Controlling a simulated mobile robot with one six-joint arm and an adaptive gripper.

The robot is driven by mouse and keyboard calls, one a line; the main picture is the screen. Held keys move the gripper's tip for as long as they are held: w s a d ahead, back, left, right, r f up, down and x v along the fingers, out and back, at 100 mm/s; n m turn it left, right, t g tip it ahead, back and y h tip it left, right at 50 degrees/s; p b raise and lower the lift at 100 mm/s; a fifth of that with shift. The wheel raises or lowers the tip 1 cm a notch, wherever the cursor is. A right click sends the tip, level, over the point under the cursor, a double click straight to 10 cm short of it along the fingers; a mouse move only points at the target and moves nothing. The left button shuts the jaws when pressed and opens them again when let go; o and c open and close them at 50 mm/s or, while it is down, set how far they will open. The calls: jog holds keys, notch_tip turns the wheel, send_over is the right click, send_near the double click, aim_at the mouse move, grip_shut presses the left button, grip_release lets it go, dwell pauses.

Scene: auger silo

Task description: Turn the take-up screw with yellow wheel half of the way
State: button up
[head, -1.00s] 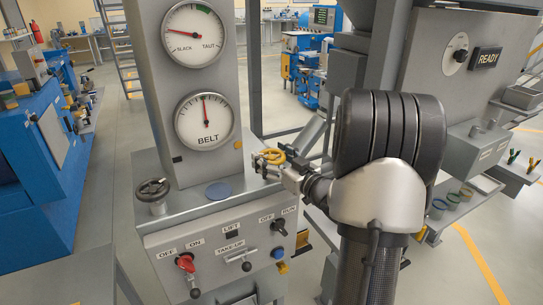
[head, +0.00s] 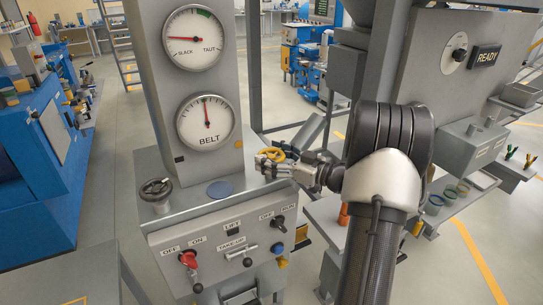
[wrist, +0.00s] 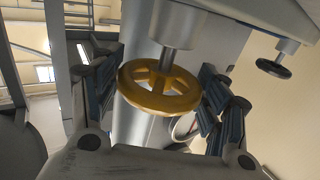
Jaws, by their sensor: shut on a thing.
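The yellow wheel (head: 274,154) of the take-up screw sits at the right edge of the grey console top (head: 226,187) in the head view. In the wrist view the yellow wheel (wrist: 160,87) appears large, with spokes and a grey shaft. My gripper (head: 268,164) is at the wheel, coming from the right. In the wrist view its dark ribbed finger pads stand on both sides of the rim, and it is shut on the wheel. The upper SLACK/TAUT dial (head: 193,38) has its needle pointing left, on the slack side. The lower BELT dial (head: 206,121) needle points nearly straight up.
A dark handwheel (head: 156,188) stands at the console's left; it also shows in the wrist view (wrist: 273,68). The front panel has a red switch (head: 188,260), a TAKE-UP lever (head: 250,248) and a black RUN knob (head: 278,223). The dial column rises behind.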

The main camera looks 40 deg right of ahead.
jog(key=o, duration=1.1)
jog(key=shift+c, duration=0.2)
jog(key=shift+s, duration=0.1)
jog(key=v, duration=1.2)
